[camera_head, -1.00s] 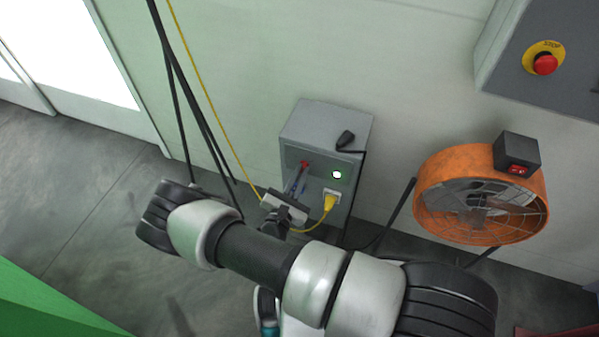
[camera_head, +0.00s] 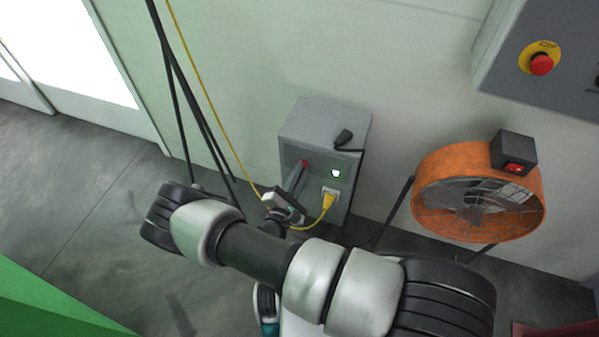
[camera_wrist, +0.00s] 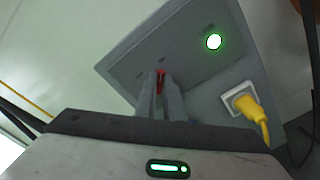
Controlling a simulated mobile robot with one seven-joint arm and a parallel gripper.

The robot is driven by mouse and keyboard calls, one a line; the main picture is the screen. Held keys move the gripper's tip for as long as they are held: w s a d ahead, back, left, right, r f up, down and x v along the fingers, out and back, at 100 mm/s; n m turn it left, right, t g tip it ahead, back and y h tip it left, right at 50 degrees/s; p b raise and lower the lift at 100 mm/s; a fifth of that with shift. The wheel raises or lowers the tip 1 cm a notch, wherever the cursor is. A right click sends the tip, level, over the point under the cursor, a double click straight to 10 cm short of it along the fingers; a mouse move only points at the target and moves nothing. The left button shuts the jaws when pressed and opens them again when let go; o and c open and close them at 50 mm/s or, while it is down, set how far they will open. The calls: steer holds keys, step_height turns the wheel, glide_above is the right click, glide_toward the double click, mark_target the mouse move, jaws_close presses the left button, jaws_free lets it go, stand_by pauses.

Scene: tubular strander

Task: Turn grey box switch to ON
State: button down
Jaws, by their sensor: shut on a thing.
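The grey box (camera_head: 330,120) stands against the wall and also fills the upper middle of the wrist view (camera_wrist: 185,50). Its small red switch (camera_head: 304,162) is on the left of the front panel. In the wrist view the red switch (camera_wrist: 160,76) shows between my two fingertips. My gripper (camera_head: 300,172) is shut on it, reaching up from below. The fingers hide much of the switch, and the small labels beside it are too blurred to read, so its setting cannot be told. A round lamp (camera_wrist: 213,41) right of the switch glows white with a green rim.
A yellow plug (camera_head: 329,201) with its cable sits in a socket below the lamp, close right of my gripper. An orange fan (camera_head: 428,190) stands to the right.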

steer(key=c, duration=1.9)
jaws_free()
steer(key=shift+o, duration=0.2)
steer(key=shift+s, duration=0.1)
steer(key=v, duration=1.7)
steer(key=shift+p, duration=0.35)
steer(key=shift+s+a, duration=0.1)
